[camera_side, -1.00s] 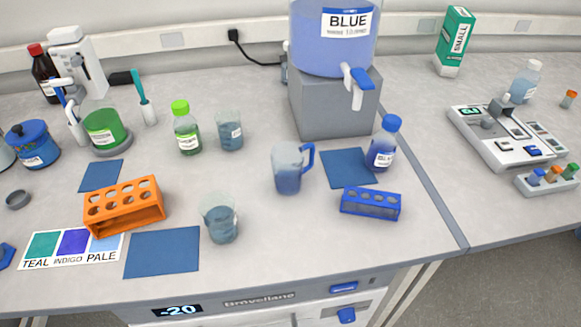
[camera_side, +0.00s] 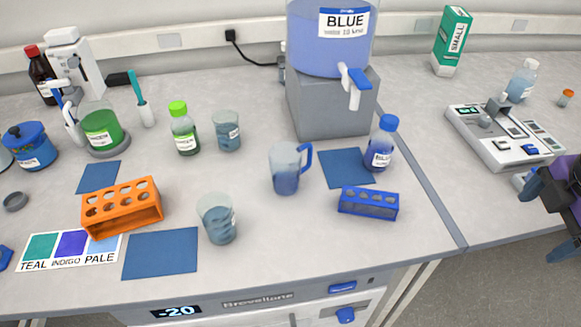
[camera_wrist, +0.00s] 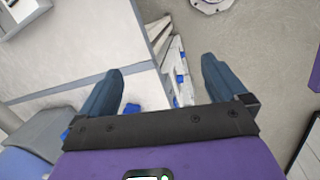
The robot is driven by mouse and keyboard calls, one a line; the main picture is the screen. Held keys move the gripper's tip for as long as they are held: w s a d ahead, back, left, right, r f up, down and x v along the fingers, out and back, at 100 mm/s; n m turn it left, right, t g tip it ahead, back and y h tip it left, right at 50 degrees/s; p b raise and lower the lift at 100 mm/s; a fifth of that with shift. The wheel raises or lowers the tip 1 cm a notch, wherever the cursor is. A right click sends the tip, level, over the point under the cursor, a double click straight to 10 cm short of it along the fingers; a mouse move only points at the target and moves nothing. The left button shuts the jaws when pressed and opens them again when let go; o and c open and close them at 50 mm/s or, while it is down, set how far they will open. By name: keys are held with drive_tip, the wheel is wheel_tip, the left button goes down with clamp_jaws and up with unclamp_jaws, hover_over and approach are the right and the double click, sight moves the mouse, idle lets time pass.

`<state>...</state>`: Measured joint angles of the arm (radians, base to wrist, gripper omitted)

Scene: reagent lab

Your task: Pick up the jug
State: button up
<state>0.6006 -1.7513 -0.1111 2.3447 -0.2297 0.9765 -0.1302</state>
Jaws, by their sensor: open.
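The jug (camera_side: 285,170) is a clear, bluish vessel with a blue handle on its right side. It stands upright on the bench in the middle of the side view and holds blue liquid. My gripper (camera_side: 556,222) is at the right edge of the side view, partly cut off, well to the right of the jug. In the wrist view my gripper (camera_wrist: 163,88) shows two dark blue fingers spread apart with nothing between them. I cannot make out the jug in the wrist view.
A blue tube rack (camera_side: 369,203) and a blue-capped bottle (camera_side: 379,150) stand to the right of the jug. A beaker (camera_side: 217,220) stands to its front left. A dispenser on a grey block (camera_side: 330,106) is behind it. Bare bench lies in front.

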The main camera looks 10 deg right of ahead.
drive_tip(key=w+a+n+t+h, duration=0.2)
drive_tip(key=w+a+n+t, duration=0.15)
drive_tip(key=w+a, duration=0.4)
drive_tip(key=n+t+y, duration=0.1)
drive_tip(key=n+t, duration=0.7)
drive_tip(key=n, duration=0.6)
approach(286, 170)
drive_tip(key=x, duration=0.8)
drive_tip(key=shift+w, duration=0.25)
drive_tip(key=shift+f+x, duration=0.1)
drive_tip(key=shift+x, duration=1.25)
drive_tip(key=shift+f+x, duration=0.15)
drive_tip(key=shift+x, duration=1.15)
drive_tip(key=shift+s, duration=0.1)
drive_tip(key=shift+c, duration=0.4)
drive_tip(key=c, duration=1)
